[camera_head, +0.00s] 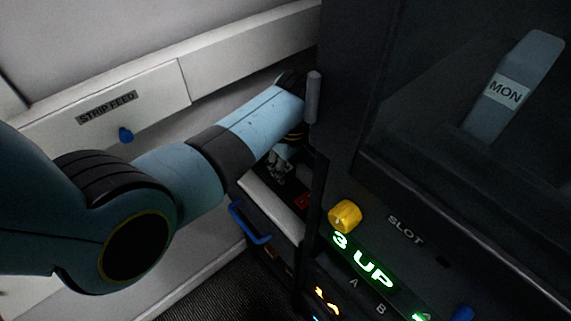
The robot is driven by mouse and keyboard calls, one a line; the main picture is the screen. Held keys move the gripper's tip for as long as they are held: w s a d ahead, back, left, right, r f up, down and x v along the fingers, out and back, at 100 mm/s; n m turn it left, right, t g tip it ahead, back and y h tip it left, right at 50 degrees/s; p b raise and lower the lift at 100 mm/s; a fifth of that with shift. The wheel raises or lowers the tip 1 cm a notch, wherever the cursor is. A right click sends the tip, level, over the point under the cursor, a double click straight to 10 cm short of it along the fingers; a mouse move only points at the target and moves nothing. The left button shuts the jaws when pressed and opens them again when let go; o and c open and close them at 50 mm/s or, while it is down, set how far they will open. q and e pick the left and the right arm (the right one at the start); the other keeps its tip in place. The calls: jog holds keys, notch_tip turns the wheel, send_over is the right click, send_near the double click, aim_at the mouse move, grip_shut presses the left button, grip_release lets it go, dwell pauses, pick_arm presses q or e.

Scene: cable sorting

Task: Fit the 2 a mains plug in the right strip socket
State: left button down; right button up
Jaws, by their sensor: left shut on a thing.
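My left arm comes in from the left and reaches in behind the edge of the dark cabinet. My left gripper (279,167) is small and dim there, partly covered by my own arm and close to the cabinet's edge. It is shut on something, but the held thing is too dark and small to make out. I cannot pick out the mains plug or the strip sockets. A small red part (303,201) shows in the dark gap below the gripper. My right gripper is not in view.
The dark cabinet (345,100) fills the right, with a yellow knob (345,216), a lit "3 UP" display (362,262) and a "MON" labelled part (508,91). A blue handle (250,224) sits below my arm. A pale ledge labelled "STRIP FEED" (107,107) runs behind.

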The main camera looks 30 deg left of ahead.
pick_arm(q)
jog(key=shift+f, duration=0.1)
dwell(0.6)
jog(key=shift+f+b, duration=0.7)
jog(key=shift+f, duration=0.65)
dwell(1.1)
dwell(0.4)
jog(key=shift+c, duration=2)
grip_release()
jog(key=shift+r, duration=0.1)
notch_tip(320, 180, up, 5)
jog(key=p, duration=0.5)
jog(key=shift+r+p, duration=0.45)
jog(key=shift+r, duration=0.5)
